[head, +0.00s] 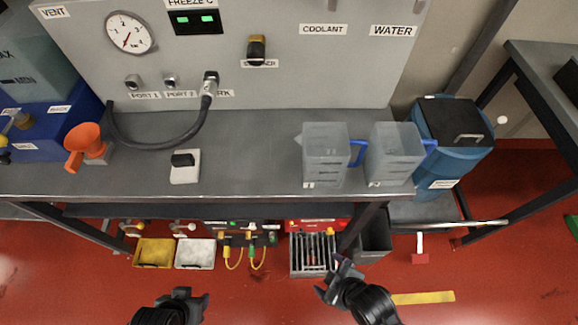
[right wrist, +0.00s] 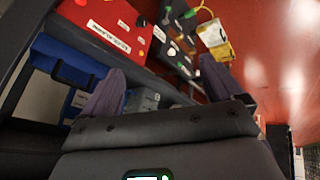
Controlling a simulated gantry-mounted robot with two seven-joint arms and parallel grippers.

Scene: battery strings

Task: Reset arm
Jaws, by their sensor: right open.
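My right gripper (head: 332,275) is in the lower middle of the head view, over the floor in front of the bench. In the right wrist view its two fingers (right wrist: 160,86) stand wide apart with nothing between them. My left gripper (head: 193,296) is at the bottom edge of the head view, left of the right one, also over the red floor. Its jaw gap is not clear, and no held object shows. Neither gripper appears to touch anything.
A grey bench (head: 245,160) carries two clear jugs (head: 325,160), an orange funnel (head: 85,141) and a white block with a black top (head: 185,170). Below are a yellow bin (head: 153,254), a white bin (head: 195,254) and a slotted crate (head: 312,262). A blue container (head: 450,140) stands right.

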